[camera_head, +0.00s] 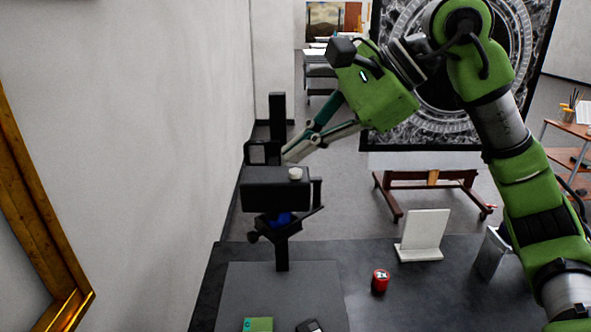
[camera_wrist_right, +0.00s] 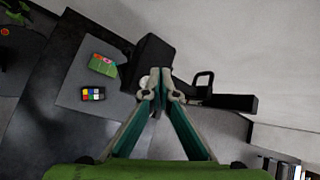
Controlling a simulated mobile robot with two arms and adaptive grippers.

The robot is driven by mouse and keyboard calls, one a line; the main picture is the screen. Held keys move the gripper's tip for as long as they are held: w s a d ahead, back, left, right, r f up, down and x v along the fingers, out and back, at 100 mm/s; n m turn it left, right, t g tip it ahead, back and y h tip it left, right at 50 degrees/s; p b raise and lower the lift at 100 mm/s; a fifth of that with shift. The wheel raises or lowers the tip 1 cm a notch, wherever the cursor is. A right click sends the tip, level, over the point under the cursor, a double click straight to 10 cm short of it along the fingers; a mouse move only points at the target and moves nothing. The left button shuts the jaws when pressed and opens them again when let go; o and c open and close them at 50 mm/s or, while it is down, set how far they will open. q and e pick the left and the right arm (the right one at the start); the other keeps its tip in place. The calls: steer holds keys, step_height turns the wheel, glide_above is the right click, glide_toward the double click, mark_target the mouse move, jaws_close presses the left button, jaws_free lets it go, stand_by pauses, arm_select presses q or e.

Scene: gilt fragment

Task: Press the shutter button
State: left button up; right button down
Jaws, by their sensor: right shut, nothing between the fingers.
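In the right wrist view, the camera (camera_wrist_right: 148,55) lies beyond my shut fingertips (camera_wrist_right: 160,76), and the button (camera_wrist_right: 144,82) shows partly beside the left finger. I cannot tell whether the tips touch anything. My left gripper is not in view.
A colour-patch card (camera_wrist_right: 93,94) lies by the box. A wall with a gilt frame (camera_head: 45,215) closes the left side.

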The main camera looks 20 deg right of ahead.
mark_target(300, 172)
steer(key=shift+f, duration=0.1)
stand_by(0.5)
steer(key=shift+f+b, duration=0.3)
steer(key=shift+f, duration=0.05)
steer(key=shift+f+b, duration=0.3)
steer(key=shift+f, duration=0.1)
stand_by(0.5)
stand_by(0.3)
steer(key=shift+r+p, duration=0.75)
steer(key=shift+r, duration=0.1)
steer(key=shift+r, duration=0.1)
step_height(300, 172, up, 5)
steer(key=p, duration=0.4)
